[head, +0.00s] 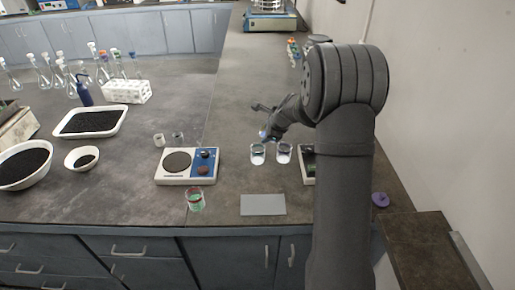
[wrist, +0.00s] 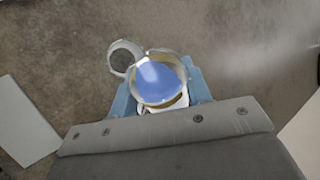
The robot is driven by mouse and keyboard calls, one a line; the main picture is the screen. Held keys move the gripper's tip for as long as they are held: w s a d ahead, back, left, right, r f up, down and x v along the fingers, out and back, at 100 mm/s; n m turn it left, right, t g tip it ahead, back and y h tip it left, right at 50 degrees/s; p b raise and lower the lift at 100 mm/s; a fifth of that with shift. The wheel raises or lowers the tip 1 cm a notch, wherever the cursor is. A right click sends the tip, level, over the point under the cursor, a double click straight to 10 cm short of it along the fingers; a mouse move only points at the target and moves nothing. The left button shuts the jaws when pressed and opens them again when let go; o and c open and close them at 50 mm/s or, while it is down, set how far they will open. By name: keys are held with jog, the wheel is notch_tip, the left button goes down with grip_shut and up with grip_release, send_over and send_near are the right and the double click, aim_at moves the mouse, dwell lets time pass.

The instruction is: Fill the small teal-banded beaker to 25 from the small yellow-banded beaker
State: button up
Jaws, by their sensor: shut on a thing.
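My gripper (wrist: 163,92) is shut around a small clear beaker (wrist: 180,69) holding blue liquid. A yellowish edge shows on it, consistent with the yellow-banded beaker. In the head view my gripper (head: 264,135) is over the bench at the centre, with a small blue spot at its tip. Two small clear beakers, one at left (head: 257,153) and one at right (head: 284,153), stand just below it in the picture; their band colours are too small to tell. Another small round vessel (wrist: 125,57) shows beside the held beaker in the wrist view. I cannot make out which beaker is teal-banded.
A balance (head: 171,178) with a dark round pan stands left of centre. A beaker with green contents (head: 195,201) stands before it. A flat grey plate (head: 263,205) lies near the front edge. Two small vessels (head: 168,139) stand behind the balance.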

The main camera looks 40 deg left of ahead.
jog(key=shift+r+t, duration=0.1)
jog(key=shift+t, duration=0.2)
dwell(0.9)
jog(key=shift+s+f+n+t+h, duration=0.1)
jog(key=shift+f+n+t+h, duration=0.35)
jog(key=shift+t+h, duration=0.15)
dwell(2.5)
jog(key=shift+w+r+m+g+y, duration=0.2)
jog(key=shift+r+m+g+y, duration=0.1)
jog(key=shift+r+m+g, duration=0.1)
jog(key=shift+d+g, duration=0.1)
jog(key=shift+g, duration=0.2)
jog(key=shift+f+g+y, duration=0.2)
jog(key=shift+g+y, duration=0.2)
jog(key=shift+s+m, duration=0.1)
jog(key=shift+m, duration=0.15)
jog(key=shift+g, duration=0.3)
